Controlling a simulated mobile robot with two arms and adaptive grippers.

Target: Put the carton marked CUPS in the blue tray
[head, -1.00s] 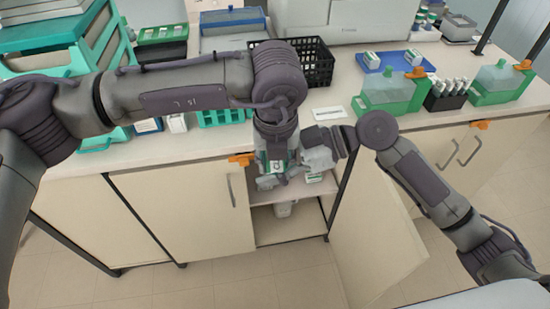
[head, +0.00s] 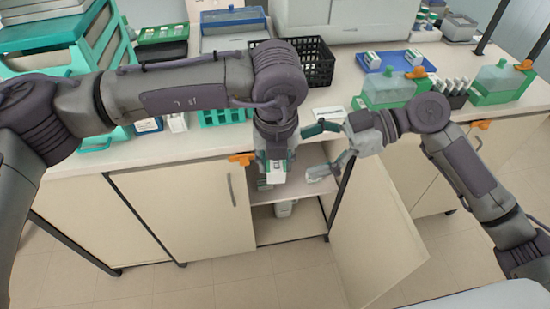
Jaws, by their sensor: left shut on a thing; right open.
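My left gripper (head: 274,160) points down in front of the open cabinet, shut on a small white and green carton (head: 277,171). The carton's marking is too small to read now. My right gripper (head: 316,152) is open and empty, just right of the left gripper and apart from the carton. The blue tray (head: 396,63) lies on the counter at the back right, with one white and green carton (head: 372,60) on its left side and another (head: 414,57) at its right.
The open cabinet holds a shelf (head: 291,190) and a white container (head: 284,208) below. Its door (head: 375,235) stands open. A black basket (head: 305,62), a green-based staining tank (head: 392,92) and a black slide rack (head: 447,100) stand on the counter around the tray.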

